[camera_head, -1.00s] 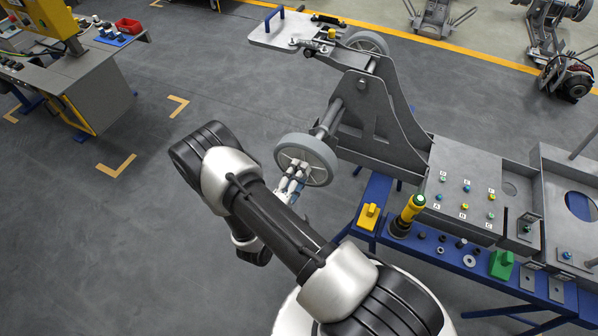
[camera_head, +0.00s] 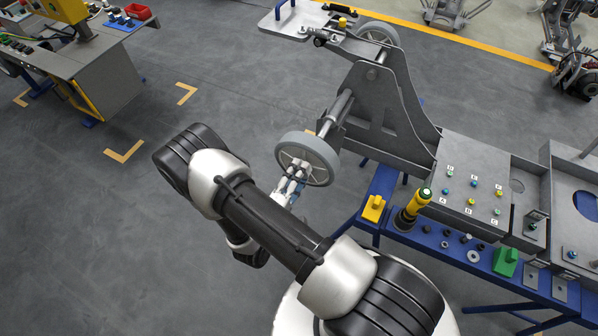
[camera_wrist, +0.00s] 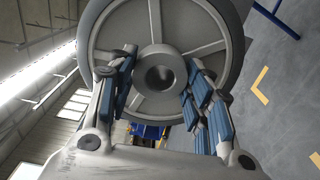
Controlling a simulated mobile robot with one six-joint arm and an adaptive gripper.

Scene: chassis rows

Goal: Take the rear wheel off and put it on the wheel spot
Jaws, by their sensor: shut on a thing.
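The rear wheel (camera_head: 318,166), grey with a light spoked face, is at the near end of the chassis axle (camera_head: 339,108). My gripper (camera_head: 297,169) is shut on its hub. In the wrist view the wheel (camera_wrist: 160,30) faces me, with my gripper's blue-padded fingers (camera_wrist: 160,88) on both sides of the hub. The hub's bore looks dark. I cannot tell whether the wheel is still on the axle tip. No marked wheel spot can be identified for sure; yellow corner marks (camera_head: 125,152) lie on the floor at left.
The grey chassis (camera_head: 385,105) stands right of the wheel, with another wheel (camera_head: 377,33) on its far side. A blue bench (camera_head: 432,240) holds a yellow-black tool (camera_head: 411,210), a yellow block (camera_head: 373,208) and a green block (camera_head: 505,261). Open floor lies left; a workstation (camera_head: 95,75) stands beyond.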

